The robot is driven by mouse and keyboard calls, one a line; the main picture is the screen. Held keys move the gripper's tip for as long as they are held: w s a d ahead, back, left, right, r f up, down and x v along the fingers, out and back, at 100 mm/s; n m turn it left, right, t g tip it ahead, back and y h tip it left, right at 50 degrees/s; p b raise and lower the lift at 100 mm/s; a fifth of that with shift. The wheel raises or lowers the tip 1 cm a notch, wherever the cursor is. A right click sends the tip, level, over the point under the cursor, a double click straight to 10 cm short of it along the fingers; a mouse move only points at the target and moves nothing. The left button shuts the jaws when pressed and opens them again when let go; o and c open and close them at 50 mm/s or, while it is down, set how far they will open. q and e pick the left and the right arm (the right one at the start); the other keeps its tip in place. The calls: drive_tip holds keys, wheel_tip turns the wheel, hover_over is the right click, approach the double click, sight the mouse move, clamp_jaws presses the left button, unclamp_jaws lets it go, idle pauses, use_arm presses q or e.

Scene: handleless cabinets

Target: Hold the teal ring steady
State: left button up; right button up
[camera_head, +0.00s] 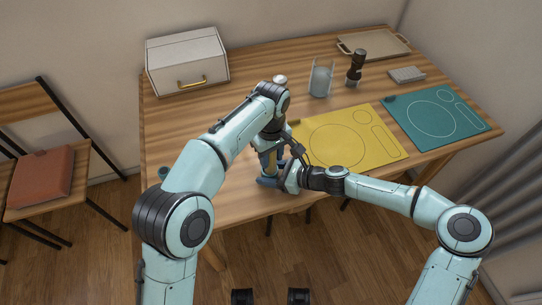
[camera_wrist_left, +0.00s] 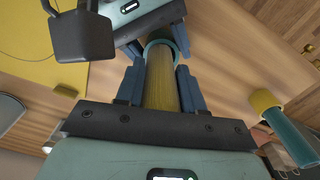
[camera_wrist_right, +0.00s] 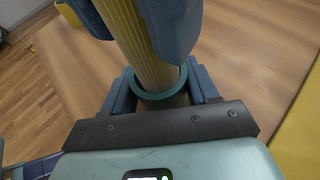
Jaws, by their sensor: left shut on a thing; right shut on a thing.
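My left gripper (camera_head: 268,160) comes down from above near the table's front edge. In the left wrist view it is shut on a yellow ribbed cylinder (camera_wrist_left: 162,80). The teal ring (camera_wrist_left: 178,38) shows around that cylinder towards its far end. My right gripper (camera_head: 284,180) meets the left one from the right. In the right wrist view its fingers are shut on the teal ring (camera_wrist_right: 158,97), which encircles the yellow cylinder (camera_wrist_right: 135,40). The left gripper's fingers show just beyond the ring there. In the head view the grippers mostly hide both ring and cylinder.
A teal cylinder with a yellow ring (camera_wrist_left: 288,130) stands apart on the wooden table (camera_head: 240,205). Yellow (camera_head: 385,150) and teal (camera_head: 450,133) mats lie to the right. A white box (camera_head: 187,62), glass (camera_head: 320,78), pepper mill (camera_head: 356,68) and tray (camera_head: 375,44) stand behind.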

use_arm(q)
drive_tip(key=shift+r, duration=3.4)
use_arm(e)
drive_tip(key=o, duration=1.1)
drive_tip(key=shift+d, duration=0.1)
drive_tip(key=v, duration=1.1)
drive_tip(key=shift+s+d+r, duration=0.15)
drive_tip(key=shift+d+r, duration=0.15)
use_arm(q)
drive_tip(key=shift+s+d, duration=0.1)
drive_tip(key=shift+d, duration=0.05)
use_arm(e)
drive_tip(key=shift+d, duration=0.15)
